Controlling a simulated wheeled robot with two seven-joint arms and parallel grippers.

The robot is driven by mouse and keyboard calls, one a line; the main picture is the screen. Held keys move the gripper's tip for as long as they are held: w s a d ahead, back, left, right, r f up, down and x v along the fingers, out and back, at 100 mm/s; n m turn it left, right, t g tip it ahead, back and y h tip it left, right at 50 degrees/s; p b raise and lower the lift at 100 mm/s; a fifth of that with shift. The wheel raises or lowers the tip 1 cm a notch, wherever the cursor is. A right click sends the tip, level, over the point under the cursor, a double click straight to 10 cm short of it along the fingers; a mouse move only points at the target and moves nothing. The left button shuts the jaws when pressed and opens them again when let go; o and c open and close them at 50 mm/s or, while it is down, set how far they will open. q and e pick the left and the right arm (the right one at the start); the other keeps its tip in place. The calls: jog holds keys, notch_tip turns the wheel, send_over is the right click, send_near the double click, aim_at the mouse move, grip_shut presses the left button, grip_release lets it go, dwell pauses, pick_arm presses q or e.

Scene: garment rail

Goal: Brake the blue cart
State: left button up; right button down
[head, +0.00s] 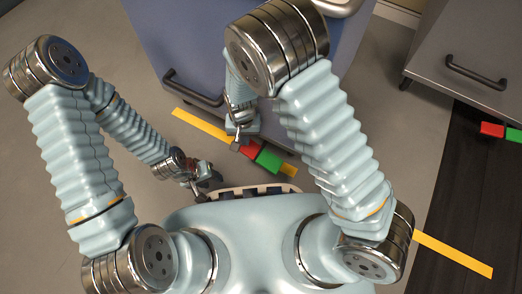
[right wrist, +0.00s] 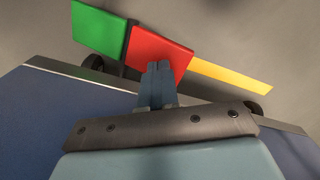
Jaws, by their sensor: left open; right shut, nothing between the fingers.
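The blue cart (head: 195,45) stands in front of me with a dark handle on its near face. At its foot are a red pedal (head: 251,148) and a green pedal (head: 269,160), side by side. The right wrist view shows the red pedal (right wrist: 160,52), the green pedal (right wrist: 99,28) and the cart's blue body (right wrist: 35,115). My right gripper (head: 238,139) is shut and empty, its fingertips (right wrist: 159,68) over the red pedal; I cannot tell whether they touch. My left gripper (head: 206,189) is open and empty, low and left of the pedals. The pedals' tilt is unclear.
A grey cart (head: 470,45) with a dark handle stands at the right, with its own red pedal (head: 492,129) and green pedal (head: 514,134). Yellow tape (head: 200,125) marks the floor. A dark floor strip (head: 455,200) lies at right. Bare floor (head: 90,30) is free at left.

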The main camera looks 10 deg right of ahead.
jog(key=shift+f+b, duration=0.9)
jog(key=shift+f, duration=0.35)
dwell(0.9)
jog(key=shift+f, duration=0.35)
notch_tip(320, 180, up, 7)
jog(key=p, duration=0.6)
jog(key=shift+r, duration=0.15)
dwell(0.5)
